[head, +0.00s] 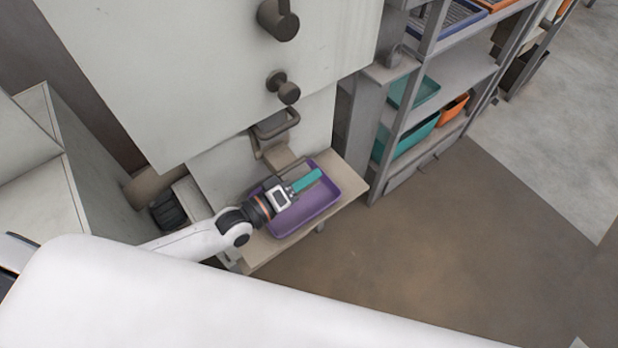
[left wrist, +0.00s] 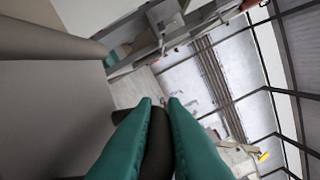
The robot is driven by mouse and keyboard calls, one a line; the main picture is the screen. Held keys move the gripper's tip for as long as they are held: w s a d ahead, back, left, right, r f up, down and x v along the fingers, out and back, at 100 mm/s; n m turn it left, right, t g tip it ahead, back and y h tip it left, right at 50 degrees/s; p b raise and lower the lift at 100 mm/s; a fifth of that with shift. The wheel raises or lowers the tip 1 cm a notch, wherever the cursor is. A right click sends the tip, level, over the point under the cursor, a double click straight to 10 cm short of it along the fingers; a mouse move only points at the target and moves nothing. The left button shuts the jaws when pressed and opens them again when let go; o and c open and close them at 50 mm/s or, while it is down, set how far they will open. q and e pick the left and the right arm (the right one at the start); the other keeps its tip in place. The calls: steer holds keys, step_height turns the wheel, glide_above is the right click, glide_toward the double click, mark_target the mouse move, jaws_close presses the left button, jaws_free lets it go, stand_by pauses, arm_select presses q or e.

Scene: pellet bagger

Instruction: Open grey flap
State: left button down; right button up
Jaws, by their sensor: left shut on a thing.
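My left gripper (head: 307,180), with teal fingers, is over the purple tray (head: 318,207) below the machine's spout. It is shut on a dark bar (left wrist: 157,145), which shows between the teal fingers in the left wrist view. In the head view a thin handle loop (head: 291,163) in front of the tan-grey flap-like plate (head: 279,158) reaches down to the gripper. The bar looks like part of that loop, but the contact is too small to tell in the head view. My right gripper is not in view.
The purple tray rests on a beige shelf (head: 349,180). A grey rack (head: 460,75) with teal and orange bins stands at right. Floor in front is clear.

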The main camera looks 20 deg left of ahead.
arm_select(q)
steer(key=shift+w+a+r+n, duration=0.15)
steer(key=shift+r+n, duration=0.15)
steer(key=shift+n, duration=0.3)
steer(key=shift+w+a+r+n, duration=0.15)
steer(key=shift+r+n, duration=0.15)
steer(key=shift+n, duration=0.3)
steer(key=c, duration=1.5)
jaws_free()
steer(key=shift+s, duration=0.15)
steer(key=shift+s+a+f, duration=0.1)
steer(key=shift+s+a, duration=0.2)
steer(key=b+v, duration=0.1)
steer(key=v, duration=1)
steer(key=shift+b, duration=0.3)
